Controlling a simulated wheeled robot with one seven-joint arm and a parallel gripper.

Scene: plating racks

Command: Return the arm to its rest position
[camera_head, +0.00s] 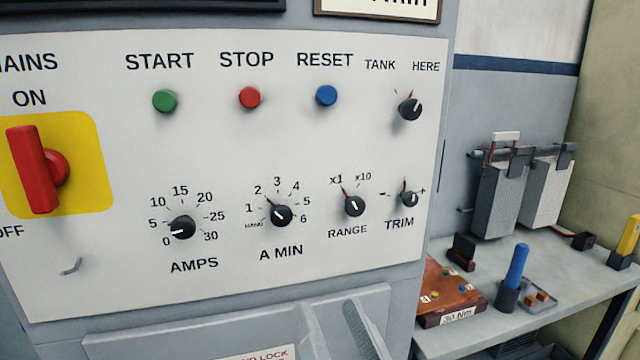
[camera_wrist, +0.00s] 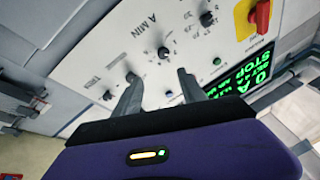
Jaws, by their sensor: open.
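My gripper (camera_wrist: 160,92) shows in the wrist view. Its two grey fingers are apart with nothing between them, and its purple body fills the bottom of that view. The white control panel (camera_wrist: 100,60) lies beyond the fingertips, tilted in that view. I cannot tell a clear contact between fingers and panel; they look apart. In the head view the panel (camera_head: 330,260) fills the left and middle, and neither my arm nor my gripper shows there.
The panel carries a red mains handle (camera_head: 35,168), green, red and blue buttons, and several black knobs. At the right, a bench (camera_head: 575,270) holds a brown board (camera_head: 450,295), a blue-handled tool (camera_head: 517,265) and a small tray. Two grey boxes (camera_head: 497,200) hang behind it.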

